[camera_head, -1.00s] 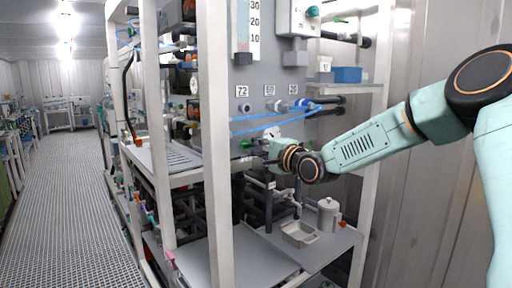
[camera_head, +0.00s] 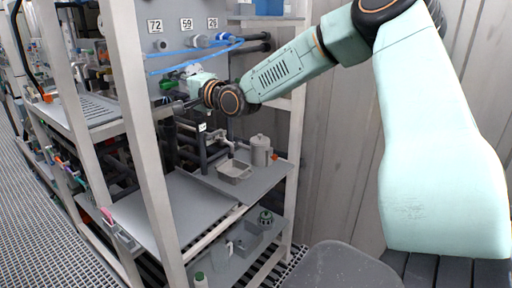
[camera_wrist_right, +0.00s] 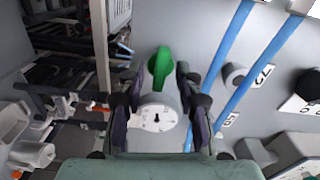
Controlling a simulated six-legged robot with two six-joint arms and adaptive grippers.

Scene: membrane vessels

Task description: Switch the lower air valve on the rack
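A green valve handle (camera_wrist_right: 160,68) stands out from the grey panel, above a round white disc (camera_wrist_right: 158,116) with dark marks. In the right wrist view my right gripper (camera_wrist_right: 159,85) has its two dark fingers apart, one on each side of the handle, with gaps between. I cannot tell whether either finger touches it. In the head view my right gripper (camera_head: 180,103) is at the rack's panel, below the number labels, and the green handle (camera_head: 167,85) shows just above it, partly hidden. My left gripper is not in view.
Blue tubes (camera_wrist_right: 225,65) run across the panel right of the valve in the wrist view. White rack posts (camera_head: 143,130) stand beside my right gripper. Below are a shelf (camera_head: 170,210), a grey tray (camera_head: 234,172) and a lidded jar (camera_head: 260,150).

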